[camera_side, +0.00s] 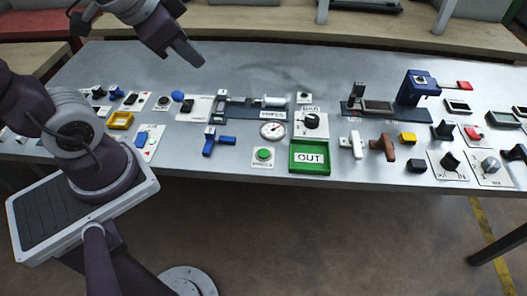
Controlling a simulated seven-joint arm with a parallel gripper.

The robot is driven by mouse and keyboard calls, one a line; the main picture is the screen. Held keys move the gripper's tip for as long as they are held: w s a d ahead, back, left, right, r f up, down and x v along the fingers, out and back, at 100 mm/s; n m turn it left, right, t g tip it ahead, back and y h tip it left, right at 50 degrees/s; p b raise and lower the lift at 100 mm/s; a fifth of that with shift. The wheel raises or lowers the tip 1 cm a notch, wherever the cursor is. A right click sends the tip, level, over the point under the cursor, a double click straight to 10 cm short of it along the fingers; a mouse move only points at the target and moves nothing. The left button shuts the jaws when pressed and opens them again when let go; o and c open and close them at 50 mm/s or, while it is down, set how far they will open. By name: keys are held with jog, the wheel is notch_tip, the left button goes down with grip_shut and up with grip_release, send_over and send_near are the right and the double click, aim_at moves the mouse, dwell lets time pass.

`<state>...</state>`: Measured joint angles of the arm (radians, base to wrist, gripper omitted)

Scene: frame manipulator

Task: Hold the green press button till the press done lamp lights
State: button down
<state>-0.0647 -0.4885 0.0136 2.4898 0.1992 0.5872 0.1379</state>
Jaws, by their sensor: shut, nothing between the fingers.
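The green press button (263,153) sits on a small white plate near the front edge of the table, left of the green OUT tray. My gripper (197,62) is shut and empty. It is raised above the back left part of the table, well away from the button and not touching it. A long fixture with a label that seems to read PRESS (273,101) stands behind the button. A small plate with a round grey piece (304,97) is right of that label. I cannot tell whether this is the press done lamp, and no lit lamp is clear.
A round gauge (272,131) and a black knob (311,121) stand behind the button. The green OUT tray (310,171) is close on its right. Blue (220,143), white and brown handles lie nearby. The table's back middle is clear.

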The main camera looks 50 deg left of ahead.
jog(key=w+a+f+m, duration=0.3)
jog(key=w+f+m, duration=0.1)
jog(key=w, duration=0.3)
jog(key=m+h, duration=0.8)
jog(key=m, duration=0.3)
send_over(260, 153)
notch_tip(260, 153, down, 16)
jog(key=shift+r+t, duration=0.15)
jog(key=shift+t, duration=0.25)
jog(key=shift+a+f, duration=0.1)
jog(key=shift+f, duration=4.35)
jog(key=shift+f, duration=0.4)
